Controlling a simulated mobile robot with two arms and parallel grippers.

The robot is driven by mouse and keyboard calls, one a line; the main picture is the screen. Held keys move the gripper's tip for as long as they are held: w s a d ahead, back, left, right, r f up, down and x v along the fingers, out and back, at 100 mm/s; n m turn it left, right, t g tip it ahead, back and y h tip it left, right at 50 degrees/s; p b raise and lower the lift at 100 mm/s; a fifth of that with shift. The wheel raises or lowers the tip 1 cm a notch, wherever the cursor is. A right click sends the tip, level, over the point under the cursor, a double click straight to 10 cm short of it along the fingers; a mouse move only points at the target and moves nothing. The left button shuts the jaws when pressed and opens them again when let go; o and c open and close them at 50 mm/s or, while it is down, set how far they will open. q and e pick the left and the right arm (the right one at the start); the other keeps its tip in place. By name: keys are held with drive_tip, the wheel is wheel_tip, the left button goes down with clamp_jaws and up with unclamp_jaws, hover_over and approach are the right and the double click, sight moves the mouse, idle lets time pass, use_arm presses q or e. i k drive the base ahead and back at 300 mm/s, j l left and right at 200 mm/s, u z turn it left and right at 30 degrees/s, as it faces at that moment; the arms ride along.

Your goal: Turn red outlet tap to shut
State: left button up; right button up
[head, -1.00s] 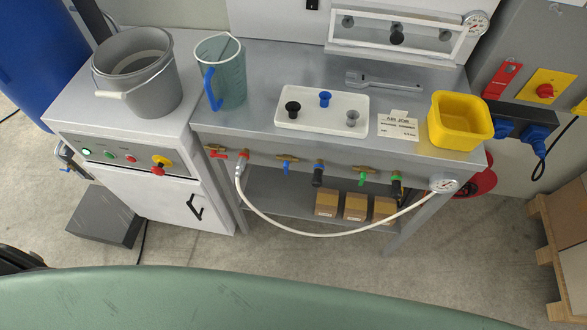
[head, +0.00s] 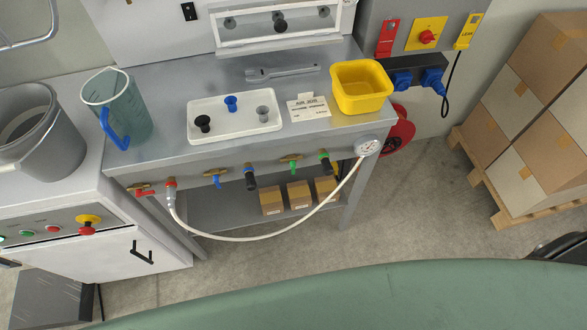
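The red outlet tap (head: 143,193) is at the left end of the row of taps under the front edge of the metal bench (head: 330,131). Its red lever points to the right, roughly level along the bench edge. Right beside it a white hose (head: 235,239) joins a red-collared fitting (head: 171,190). A blue tap (head: 216,177) and a green tap (head: 291,162) sit further right in the same row. Neither of my grippers shows in the head view.
A control cabinet (head: 150,230) with a grey bucket (head: 45,135) adjoins the bench at left. The hose loops below the bench front to a gauge (head: 367,146). A rounded green surface (head: 380,300) fills the foreground. Boxes on a pallet (head: 515,200) stand at right.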

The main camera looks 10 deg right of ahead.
sight(138, 193)
drive_tip(key=i+j+u, duration=0.1)
drive_tip(key=u, duration=0.4)
drive_tip(key=i+u, duration=0.15)
drive_tip(key=u, duration=0.35)
